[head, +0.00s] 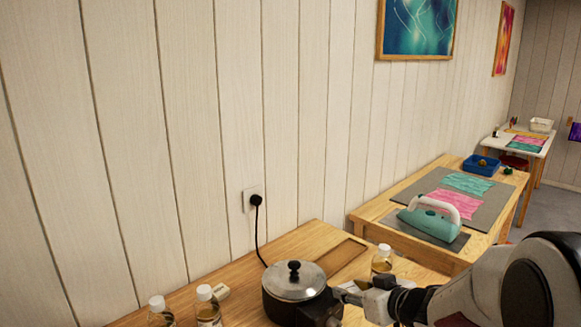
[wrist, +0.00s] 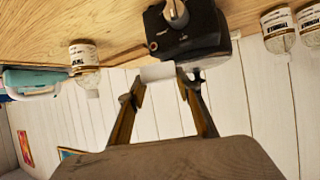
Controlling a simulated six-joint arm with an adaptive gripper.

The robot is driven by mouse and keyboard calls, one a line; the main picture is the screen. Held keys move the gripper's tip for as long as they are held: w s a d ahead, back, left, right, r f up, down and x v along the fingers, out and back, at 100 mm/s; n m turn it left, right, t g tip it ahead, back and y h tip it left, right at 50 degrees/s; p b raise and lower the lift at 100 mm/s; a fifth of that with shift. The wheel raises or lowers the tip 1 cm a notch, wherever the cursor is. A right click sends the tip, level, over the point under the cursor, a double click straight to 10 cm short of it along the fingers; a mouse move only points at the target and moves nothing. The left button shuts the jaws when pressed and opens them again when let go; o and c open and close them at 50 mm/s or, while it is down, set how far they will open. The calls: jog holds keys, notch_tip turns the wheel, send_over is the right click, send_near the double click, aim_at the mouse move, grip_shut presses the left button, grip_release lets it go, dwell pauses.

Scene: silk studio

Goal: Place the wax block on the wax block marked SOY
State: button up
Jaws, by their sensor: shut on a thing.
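My gripper (wrist: 160,80) is shut on a white wax block (wrist: 157,73), which sits between its two fingertips in the wrist view. In the head view my gripper (head: 346,290) is just right of the lidded pot, and the held block is hard to make out there. A cream block (head: 221,292) lies on the wooden table left of the pot, beside a bottle. Any lettering on it is too small to read, so I cannot tell whether it is marked SOY.
The dark pot (head: 295,285) with a metal lid stands between my gripper and the cream block. Bottles stand at the left (head: 208,305) and behind my arm (head: 381,260). A cord runs from the pot to the wall socket (head: 253,200). An iron (head: 430,220) rests on the farther table.

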jog(key=s+d+f+m+h, duration=0.1)
jog(key=s+d+f, duration=0.3)
jog(key=s+d, duration=0.5)
jog(key=shift+d+m+t+h, duration=0.3)
jog(key=shift+d, duration=0.15)
